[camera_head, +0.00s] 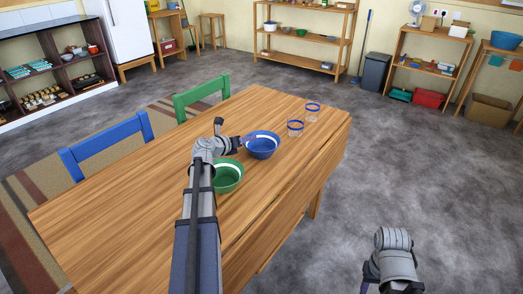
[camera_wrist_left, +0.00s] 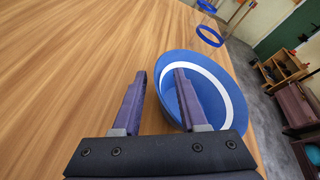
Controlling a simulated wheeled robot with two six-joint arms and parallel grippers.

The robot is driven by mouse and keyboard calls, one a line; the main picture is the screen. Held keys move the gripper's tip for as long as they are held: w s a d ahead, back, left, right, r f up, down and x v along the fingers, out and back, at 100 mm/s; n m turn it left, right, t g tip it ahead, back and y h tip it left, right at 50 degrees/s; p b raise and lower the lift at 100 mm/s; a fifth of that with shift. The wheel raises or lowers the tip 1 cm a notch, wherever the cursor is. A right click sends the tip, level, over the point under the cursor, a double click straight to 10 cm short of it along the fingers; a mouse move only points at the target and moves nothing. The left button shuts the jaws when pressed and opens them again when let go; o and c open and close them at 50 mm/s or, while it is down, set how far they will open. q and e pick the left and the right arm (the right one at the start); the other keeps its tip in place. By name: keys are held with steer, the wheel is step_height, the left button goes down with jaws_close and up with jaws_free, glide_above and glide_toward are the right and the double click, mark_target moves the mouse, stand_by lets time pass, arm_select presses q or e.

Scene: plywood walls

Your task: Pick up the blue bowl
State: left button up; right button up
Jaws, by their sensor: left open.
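The blue bowl (camera_head: 261,148) with a white inner band stands on the wooden table (camera_head: 120,215), near its right edge. My left gripper (camera_head: 238,143) is at the bowl's left side in the head view. In the left wrist view my open left gripper (camera_wrist_left: 160,75) has one finger to the left of the blue bowl (camera_wrist_left: 215,70). The other finger overlaps the bowl's inside, and the near left rim shows between them. Contact cannot be told. My right arm shows at the lower right in the head view; its jaws cannot be made out.
A green bowl (camera_head: 228,180) stands close to my left arm, nearer than the blue bowl. Two blue-rimmed glasses (camera_head: 295,130) (camera_head: 312,113) stand beyond it. A blue chair (camera_head: 107,140) and a green chair (camera_head: 201,95) line the table's far side.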

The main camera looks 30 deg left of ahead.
arm_select(q)
jaws_close()
stand_by(0.4)
steer(key=shift+r, duration=0.1)
step_height(320, 180, up, 10)
steer(key=p, duration=1)
